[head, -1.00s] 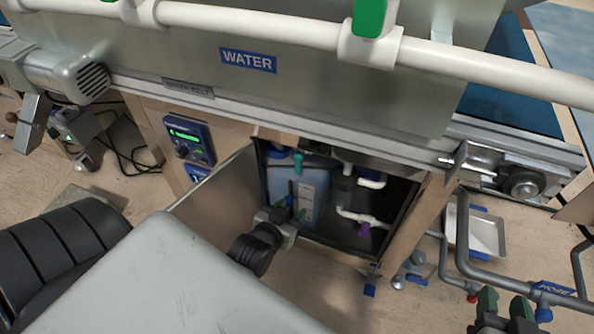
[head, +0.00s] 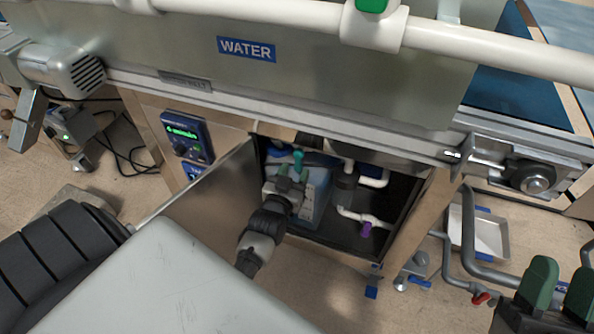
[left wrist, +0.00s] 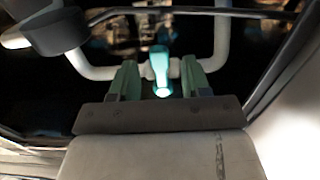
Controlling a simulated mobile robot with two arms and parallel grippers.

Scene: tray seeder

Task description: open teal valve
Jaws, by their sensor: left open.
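The teal valve (head: 298,158) is a small teal handle inside the open cabinet under the machine. In the left wrist view the teal handle (left wrist: 160,66) stands upright on a white pipe (left wrist: 100,70), between my green fingertips, with dark gaps showing on both sides. My left gripper (head: 289,176) reaches into the cabinet just below the handle in the head view. It is open around the handle, not closed on it. My right gripper (head: 560,287) is at the lower right of the head view, empty, its green fingers apart.
The cabinet door (head: 208,208) stands open left of my left arm. A blue-grey container (head: 314,195) sits behind the gripper. A white pipe with a purple valve (head: 366,229) is to the right. A metal tray (head: 487,235) lies on the floor.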

